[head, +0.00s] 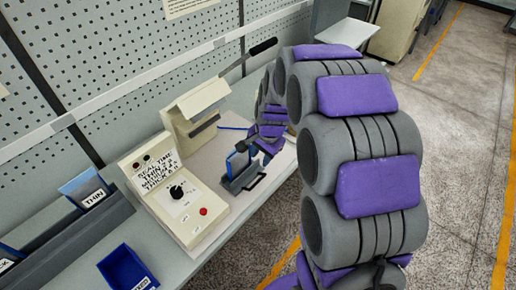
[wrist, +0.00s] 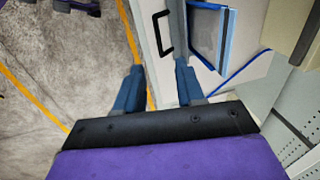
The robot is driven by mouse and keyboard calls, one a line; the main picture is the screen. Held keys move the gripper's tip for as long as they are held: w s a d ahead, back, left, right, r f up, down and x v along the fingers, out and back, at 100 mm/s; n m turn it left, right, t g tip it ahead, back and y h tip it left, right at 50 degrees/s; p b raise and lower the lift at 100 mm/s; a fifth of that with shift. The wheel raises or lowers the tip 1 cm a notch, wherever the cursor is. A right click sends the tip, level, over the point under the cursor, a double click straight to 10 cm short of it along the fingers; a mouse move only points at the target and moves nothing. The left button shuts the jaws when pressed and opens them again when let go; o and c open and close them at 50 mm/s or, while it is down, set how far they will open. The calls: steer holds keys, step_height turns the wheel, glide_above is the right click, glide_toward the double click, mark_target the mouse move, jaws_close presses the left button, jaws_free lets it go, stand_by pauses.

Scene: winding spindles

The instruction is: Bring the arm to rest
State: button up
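My arm curves in purple and grey segments from the lower right of the head view over to the workbench (head: 222,222). My gripper (head: 248,149) is at its far end, above the bench beside a small grey fixture with a blue frame (head: 240,180). In the wrist view my gripper (wrist: 158,66) has its two dark blue fingers apart, with nothing held between them. Beyond the fingers lie the bench edge, a black handle (wrist: 163,32) and a blue-framed panel (wrist: 207,36). In the head view the gripper's exact contact with the fixture cannot be told.
A cream control box (head: 172,190) with a black knob and red button stands left of the fixture. A blue bin (head: 127,268) and a "THIN" tray (head: 88,192) lie left. A pegboard wall (head: 100,50) backs the bench; open floor (head: 460,120) is right.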

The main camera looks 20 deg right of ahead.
steer(key=s+a+r+n+g, duration=0.1)
steer(key=s+n, duration=0.3)
steer(key=s, duration=0.6)
steer(key=s+a+r+n+g+b, duration=0.1)
steer(key=s+r+n, duration=0.2)
steer(key=s, duration=0.8)
steer(key=s+a+r+n+g+h, duration=0.1)
steer(key=s+r+n, duration=0.2)
steer(key=s, duration=0.8)
steer(key=shift+s+a+r+n+g+b, duration=0.15)
steer(key=shift+s+a+n+g+b, duration=0.2)
steer(key=shift+n, duration=0.45)
